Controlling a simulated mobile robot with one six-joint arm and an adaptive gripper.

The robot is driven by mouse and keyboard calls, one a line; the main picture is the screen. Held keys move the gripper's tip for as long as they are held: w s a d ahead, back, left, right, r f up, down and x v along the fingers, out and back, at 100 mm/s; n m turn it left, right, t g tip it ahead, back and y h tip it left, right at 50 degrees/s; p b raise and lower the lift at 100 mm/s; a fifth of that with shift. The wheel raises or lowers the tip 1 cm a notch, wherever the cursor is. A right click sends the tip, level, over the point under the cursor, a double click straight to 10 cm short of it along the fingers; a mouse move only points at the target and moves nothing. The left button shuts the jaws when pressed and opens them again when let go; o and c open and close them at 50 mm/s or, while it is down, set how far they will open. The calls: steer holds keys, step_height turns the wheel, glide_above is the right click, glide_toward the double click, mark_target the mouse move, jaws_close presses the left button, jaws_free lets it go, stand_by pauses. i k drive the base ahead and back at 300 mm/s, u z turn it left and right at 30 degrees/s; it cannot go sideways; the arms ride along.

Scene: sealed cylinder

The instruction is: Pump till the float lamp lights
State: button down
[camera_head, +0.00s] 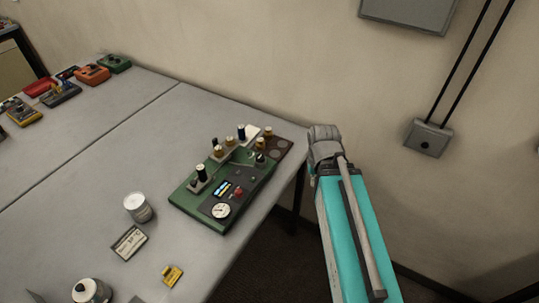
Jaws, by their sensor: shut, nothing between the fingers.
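A green bench unit (185,203) lies on the grey table near its right edge. Its dark panel carries a round white gauge (221,210), a red knob (238,192) and a small strip of blue and white marks (222,188). A black-topped post (201,172) stands at its left side. Several black and amber cylinders stand toward its back. I cannot tell which part is the sealed cylinder, pump or float lamp, or whether any lamp is lit. My gripper (324,142) appears as the grey arm end, shut and empty, right of the table, apart from the unit; its fingers are indistinct.
Several coloured devices stand at the far left. A wall box (428,138) hangs at right. The middle table is clear.

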mark_target(261, 157)
steer(key=z, duration=0.15)
steer(key=k, duration=1.35)
steer(key=u, duration=0.85)
steer(key=i, duration=1)
steer(key=z, duration=0.05)
